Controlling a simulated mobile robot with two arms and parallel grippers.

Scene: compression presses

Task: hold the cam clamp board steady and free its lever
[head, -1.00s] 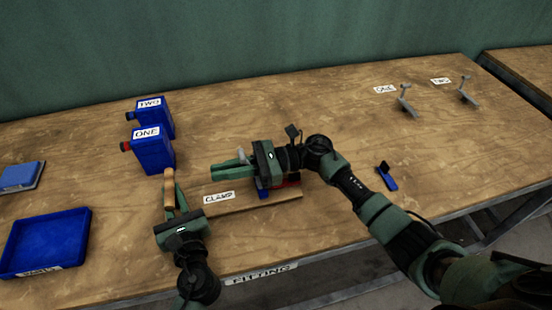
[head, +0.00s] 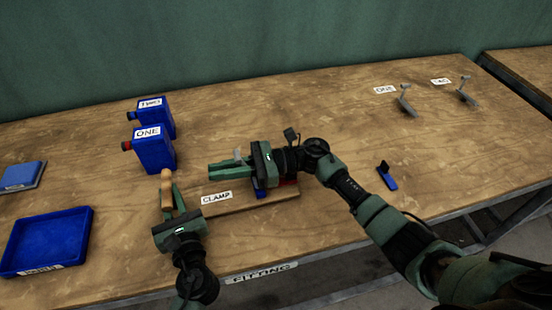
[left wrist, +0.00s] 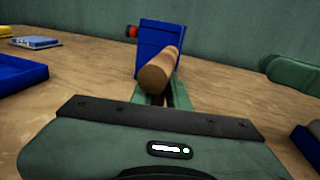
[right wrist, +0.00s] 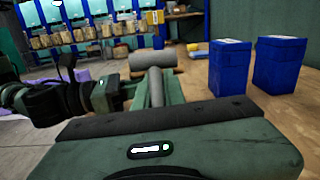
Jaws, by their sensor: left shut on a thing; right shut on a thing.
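The cam clamp board (head: 272,204) is a wooden board with a CLAMP label, lying near the table's front edge. My left gripper (head: 172,195) is shut on the upright wooden handle (head: 167,182) at the board's left end. That handle also fills the middle of the left wrist view (left wrist: 160,72). My right gripper (head: 218,171) is above the board, shut on the grey lever (head: 238,155). The lever shows as a grey T-shaped piece in the right wrist view (right wrist: 153,62). Blue and red clamp parts are mostly hidden beneath the right gripper.
Two blue containers, labelled ONE (head: 155,152) and TWO (head: 158,117), stand behind the left gripper. A blue tray (head: 45,238) lies at left. A small blue piece (head: 387,176) lies to the right of my right forearm. The back middle of the table is clear.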

